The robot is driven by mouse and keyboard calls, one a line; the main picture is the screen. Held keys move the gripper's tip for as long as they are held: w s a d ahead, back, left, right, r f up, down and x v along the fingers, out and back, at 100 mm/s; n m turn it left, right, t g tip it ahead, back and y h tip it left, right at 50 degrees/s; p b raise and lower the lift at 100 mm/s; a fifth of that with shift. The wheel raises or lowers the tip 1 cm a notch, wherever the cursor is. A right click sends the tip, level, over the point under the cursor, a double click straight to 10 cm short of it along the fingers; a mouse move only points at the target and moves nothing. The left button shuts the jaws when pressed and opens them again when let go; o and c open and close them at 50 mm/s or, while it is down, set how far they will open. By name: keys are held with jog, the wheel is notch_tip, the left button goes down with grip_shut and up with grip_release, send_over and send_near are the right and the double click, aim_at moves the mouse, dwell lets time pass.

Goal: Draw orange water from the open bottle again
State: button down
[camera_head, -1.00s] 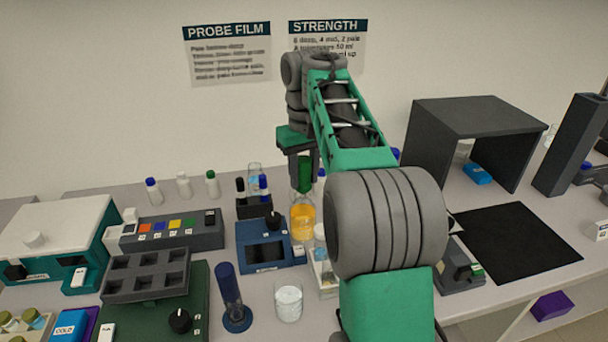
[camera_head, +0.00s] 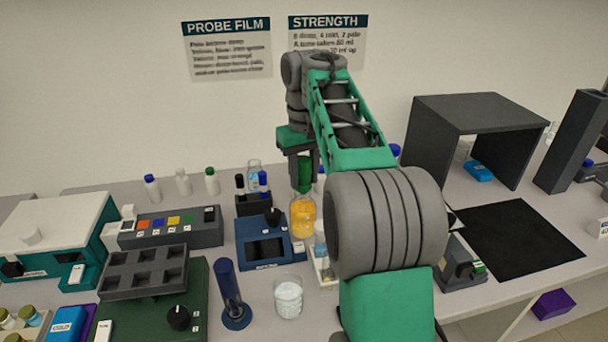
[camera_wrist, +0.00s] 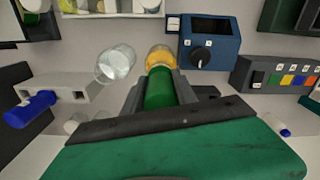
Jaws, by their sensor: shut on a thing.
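The open bottle (camera_head: 302,217) holds orange water and stands on the bench beside a blue instrument. Its rim and orange content also show in the wrist view (camera_wrist: 160,57). My gripper (camera_head: 303,168) points down above the bottle and is shut on a green cylindrical tool (camera_wrist: 159,90). The green tool also shows in the head view (camera_head: 304,176), just over the bottle's mouth. Its lower end is hidden by the bottle and the jaws, so I cannot tell how deep it reaches.
The blue instrument (camera_head: 262,247) with screen and knob stands left of the bottle. A glass beaker (camera_head: 288,298) with pale content and a dark blue upright cylinder (camera_head: 231,290) stand in front. A dark rack (camera_head: 252,206) of small bottles is behind. A black mat (camera_head: 520,238) lies right.

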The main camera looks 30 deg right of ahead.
aim_at(304, 160)
jog(key=shift+s+a+f+b, duration=0.1)
jog(key=shift+s+f+b, duration=0.05)
jog(key=shift+f+b, duration=0.8)
jog(key=shift+s+f+b, duration=0.15)
jog(key=shift+f+b, duration=0.55)
jog(key=shift+f, duration=0.4)
jog(key=shift+w+r+p, duration=0.15)
jog(key=shift+r+p, duration=0.5)
jog(key=shift+r, duration=0.1)
jog(key=shift+w+r+p, duration=0.1)
jog(key=shift+r+p, duration=0.55)
jog(key=shift+r, duration=0.05)
jog(key=c, duration=0.9)
grip_release()
jog(key=shift+r, duration=0.1)
jog(key=shift+r, duration=0.1)
notch_tip(304, 160, up, 8)
jog(key=p, duration=0.7)
jog(key=shift+f, duration=0.2)
